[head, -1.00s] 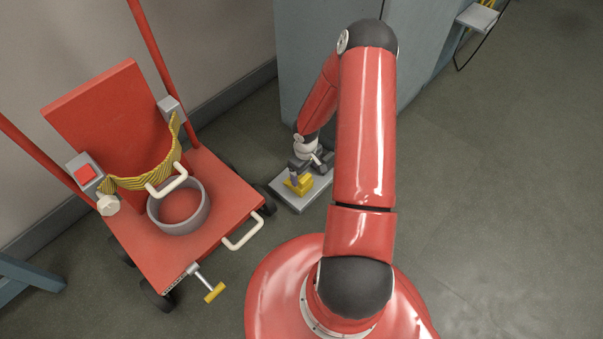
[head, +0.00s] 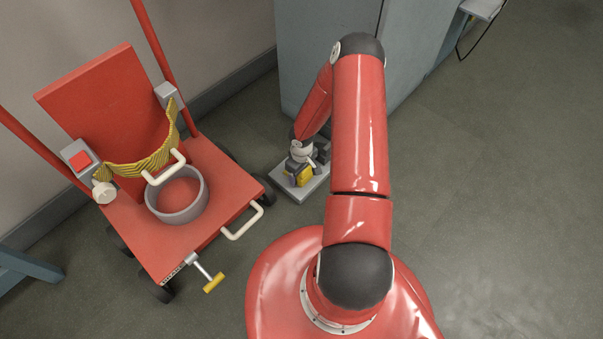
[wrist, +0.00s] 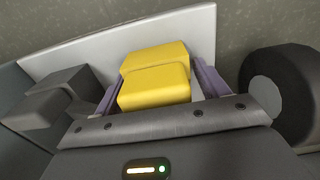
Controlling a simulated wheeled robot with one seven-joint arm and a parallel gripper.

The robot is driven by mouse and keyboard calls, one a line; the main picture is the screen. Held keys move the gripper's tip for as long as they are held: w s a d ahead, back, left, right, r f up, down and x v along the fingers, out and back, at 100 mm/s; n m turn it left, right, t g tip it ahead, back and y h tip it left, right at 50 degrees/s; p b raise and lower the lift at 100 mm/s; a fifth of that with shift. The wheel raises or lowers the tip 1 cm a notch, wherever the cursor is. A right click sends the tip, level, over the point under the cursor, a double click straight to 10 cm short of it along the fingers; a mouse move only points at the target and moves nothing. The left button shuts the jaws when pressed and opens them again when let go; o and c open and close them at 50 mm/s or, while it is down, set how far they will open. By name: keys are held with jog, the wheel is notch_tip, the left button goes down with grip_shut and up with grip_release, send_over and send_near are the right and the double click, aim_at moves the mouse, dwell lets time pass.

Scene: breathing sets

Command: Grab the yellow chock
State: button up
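The yellow chock (head: 304,174) sits on a small light-grey plate (head: 314,188) on the floor, right of the red cart. In the wrist view the chock (wrist: 155,77) lies between the two purple-grey fingers of my gripper (wrist: 155,92), one on each side. A narrow gap shows between the right finger and the chock; the left finger is very close to it. The gripper is open around the chock. In the head view my gripper (head: 301,168) is low over the plate and partly hides the chock.
The red cart (head: 225,190) with a grey ring (head: 176,211), a yellow strap (head: 145,165) and handles stands left of the plate. A blue-grey cabinet (head: 305,60) is close behind. In the wrist view a dark wheel (wrist: 285,92) is near the right finger. Floor at right is clear.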

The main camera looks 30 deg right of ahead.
jog(key=c, duration=1)
